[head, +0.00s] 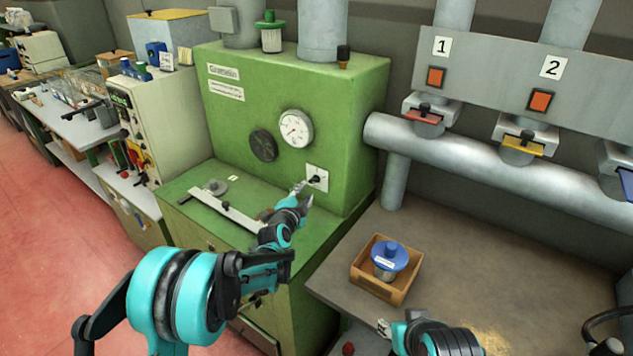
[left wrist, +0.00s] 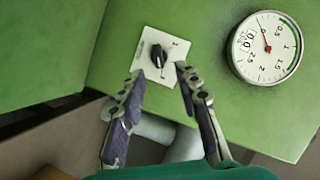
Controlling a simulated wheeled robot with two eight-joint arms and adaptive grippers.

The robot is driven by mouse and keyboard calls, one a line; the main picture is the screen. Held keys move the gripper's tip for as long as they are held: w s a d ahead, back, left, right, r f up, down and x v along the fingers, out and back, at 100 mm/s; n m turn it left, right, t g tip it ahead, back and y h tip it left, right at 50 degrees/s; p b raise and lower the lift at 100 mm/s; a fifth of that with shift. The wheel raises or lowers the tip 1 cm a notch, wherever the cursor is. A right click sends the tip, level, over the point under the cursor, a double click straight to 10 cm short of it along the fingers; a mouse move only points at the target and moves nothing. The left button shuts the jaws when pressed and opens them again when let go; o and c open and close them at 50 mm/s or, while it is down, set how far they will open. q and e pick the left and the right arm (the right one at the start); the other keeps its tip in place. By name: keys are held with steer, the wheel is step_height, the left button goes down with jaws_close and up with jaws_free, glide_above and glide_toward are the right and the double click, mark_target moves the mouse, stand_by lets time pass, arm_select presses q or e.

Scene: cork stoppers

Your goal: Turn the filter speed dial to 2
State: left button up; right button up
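The dial is a black knob (left wrist: 158,56) on a white square plate (left wrist: 150,88) on the front of a green machine. In the head view the knob (head: 315,180) sits low on the right of the machine's face. The plate's marks are too small to read. My left gripper (left wrist: 160,88) is open, its two fingers apart on either side of the plate's lower part, with the knob ahead of and between them. I cannot see contact. In the head view the left gripper (head: 303,190) is close to the plate. My right gripper (head: 384,328) is at the lower edge, its fingers unclear.
A white round gauge (head: 296,128) and a dark round disc (head: 263,145) are above the dial. A metal bar (head: 225,208) lies on the green ledge. A thick grey pipe (head: 480,160) runs behind.

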mark_target(313, 182)
arm_select(q)
steer(key=b+x, duration=0.1)
steer(key=x, duration=0.3)
steer(key=b+x, duration=0.1)
steer(key=x, duration=0.3)
steer(key=shift+w+d+f, duration=0.2)
steer(key=shift+w+d, duration=0.1)
steer(key=shift+d, duration=0.05)
jaws_close()
